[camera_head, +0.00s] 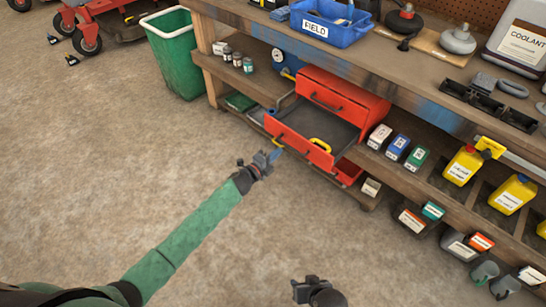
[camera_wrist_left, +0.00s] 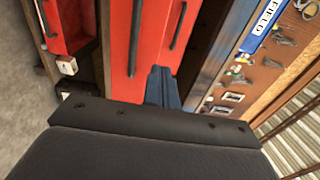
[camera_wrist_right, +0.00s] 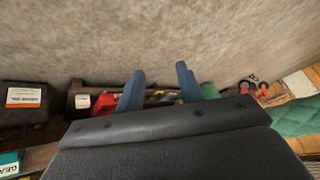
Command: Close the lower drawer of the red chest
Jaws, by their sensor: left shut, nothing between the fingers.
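The red chest (camera_head: 348,97) stands on the bench's lower shelf. Its upper front, with a dark handle, looks shut. Below it a drawer (camera_head: 296,139) is pulled out, its grey inside visible and a yellow curved object (camera_head: 320,145) at its front edge. My left gripper (camera_head: 275,156) is shut and empty, just in front of the drawer front's left part; I cannot tell whether it touches. In the left wrist view its closed fingers (camera_wrist_left: 161,86) point toward red panels (camera_wrist_left: 146,45) with dark handles. My right gripper (camera_head: 303,291) is low, away from the chest; its fingers (camera_wrist_right: 160,84) are apart and empty.
Small boxes (camera_head: 398,147) and yellow jugs (camera_head: 463,165) stand right of the chest. A green bin (camera_head: 172,50) stands left of the bench. A blue tray (camera_head: 322,24) sits on the bench top. The concrete floor in front is clear.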

